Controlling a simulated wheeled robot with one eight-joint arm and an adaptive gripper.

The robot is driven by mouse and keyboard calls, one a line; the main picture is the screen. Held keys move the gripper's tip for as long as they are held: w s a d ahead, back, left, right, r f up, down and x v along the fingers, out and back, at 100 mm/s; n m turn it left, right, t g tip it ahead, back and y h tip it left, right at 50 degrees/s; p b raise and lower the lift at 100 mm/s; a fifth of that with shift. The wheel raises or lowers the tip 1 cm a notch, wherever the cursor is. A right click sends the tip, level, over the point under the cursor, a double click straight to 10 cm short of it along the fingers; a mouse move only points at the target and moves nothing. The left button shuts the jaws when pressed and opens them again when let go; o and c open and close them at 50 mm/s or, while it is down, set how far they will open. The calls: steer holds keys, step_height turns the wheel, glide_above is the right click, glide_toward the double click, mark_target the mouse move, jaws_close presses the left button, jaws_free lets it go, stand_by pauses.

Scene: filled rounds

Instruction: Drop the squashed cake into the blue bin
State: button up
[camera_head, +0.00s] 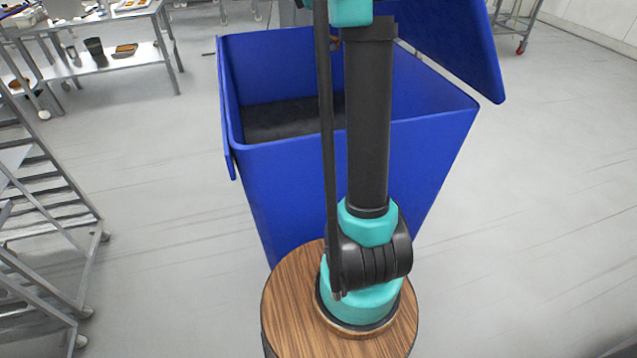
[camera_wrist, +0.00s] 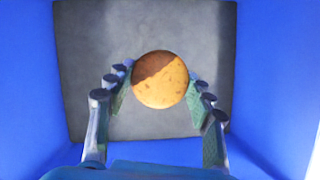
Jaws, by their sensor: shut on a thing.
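The cake (camera_wrist: 160,80) is round, golden with a brown patch on one side, and sits between the fingertips of my gripper (camera_wrist: 159,90) in the wrist view. My gripper is shut on it and holds it over the inside of the blue bin. The blue bin (camera_head: 350,170) stands open in front of me in the head view, with a dark grey floor inside. Its blue walls and grey floor (camera_wrist: 85,60) fill the wrist view around the cake. In the head view my arm hides part of the bin, and the cake and gripper do not show clearly.
The bin's blue lid (camera_head: 455,40) is tilted up at the back right. A metal rack (camera_head: 50,200) on wheels stands at the left. A metal table (camera_head: 120,60) with trays and a dark cup is at the back left. The floor on the right is clear.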

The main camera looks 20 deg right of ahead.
steer(key=shift+f, duration=2.7)
steer(key=o, duration=0.9)
steer(key=shift+c, duration=0.2)
steer(key=shift+r, duration=0.1)
steer(key=v, duration=1.1)
steer(key=shift+r, duration=0.35)
steer(key=shift+a, duration=0.2)
